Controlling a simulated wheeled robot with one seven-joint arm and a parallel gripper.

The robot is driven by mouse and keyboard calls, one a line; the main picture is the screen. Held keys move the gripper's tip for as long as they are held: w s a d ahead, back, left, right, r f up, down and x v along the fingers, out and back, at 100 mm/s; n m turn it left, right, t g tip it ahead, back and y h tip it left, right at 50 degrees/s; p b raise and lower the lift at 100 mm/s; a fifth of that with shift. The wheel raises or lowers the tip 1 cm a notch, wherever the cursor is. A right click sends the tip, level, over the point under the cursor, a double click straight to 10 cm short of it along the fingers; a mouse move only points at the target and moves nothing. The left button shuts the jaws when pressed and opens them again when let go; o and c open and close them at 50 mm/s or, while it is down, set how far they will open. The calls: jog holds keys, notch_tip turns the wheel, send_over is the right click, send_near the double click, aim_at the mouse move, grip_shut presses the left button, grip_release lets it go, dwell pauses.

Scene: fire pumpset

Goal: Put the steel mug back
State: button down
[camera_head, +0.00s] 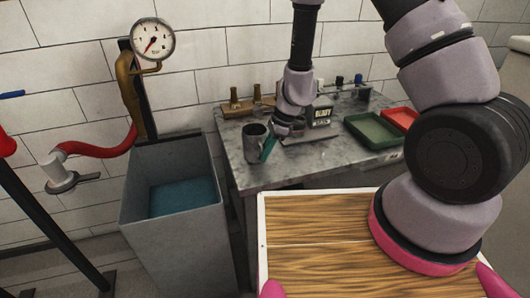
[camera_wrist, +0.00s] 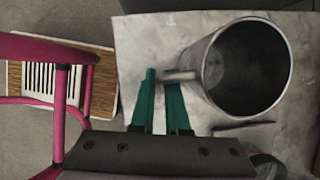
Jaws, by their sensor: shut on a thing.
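The steel mug (camera_head: 254,143) is a dark grey metal cup, upright, at the left end of the grey bench top (camera_head: 300,172). I cannot tell whether its base touches the bench. In the wrist view the mug (camera_wrist: 213,70) is seen from above, with its open mouth facing the camera and its inside looking empty. My gripper (camera_head: 269,149) is to the right of the mug. In the wrist view my gripper's green fingers (camera_wrist: 164,90) are closed on the mug's handle (camera_wrist: 178,76), which sits at the fingertips.
A digital scale (camera_head: 320,117), a green tray (camera_head: 373,131) and a red tray (camera_head: 400,118) stand to the right on the bench. Brass fittings (camera_head: 247,105) are at the back. A grey tank (camera_head: 180,230) of blue water stands left of the bench, below a pressure gauge (camera_head: 153,39).

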jog(key=c, duration=0.9)
grip_release()
jog(key=shift+f, duration=0.15)
jog(key=s+d+r+n+t, duration=0.1)
jog(key=d+r+n, duration=0.3)
jog(key=r, duration=1.1)
jog(key=d+r+n+t, duration=0.2)
jog(key=d+r, duration=0.5)
jog(key=r, duration=0.8)
jog(key=s+d+r+n+t+h, duration=0.1)
jog(key=s+d+r+n, duration=0.1)
jog(key=s+d+r, duration=0.1)
jog(key=s+d+r+n+t, duration=0.2)
jog(key=s+d+r, duration=0.2)
jog(key=s+r, duration=0.1)
jog(key=s+d+r+n+t+h, duration=0.1)
jog(key=s+d+r+n, duration=0.1)
jog(key=s+d+r, duration=0.1)
jog(key=shift+s+d+r+h, duration=0.2)
jog(key=shift+d+r, duration=0.1)
jog(key=shift+r, duration=0.35)
jog(key=shift+s+d+r+h, duration=0.1)
jog(key=shift+s+d+r, duration=0.15)
jog(key=shift+r, duration=0.4)
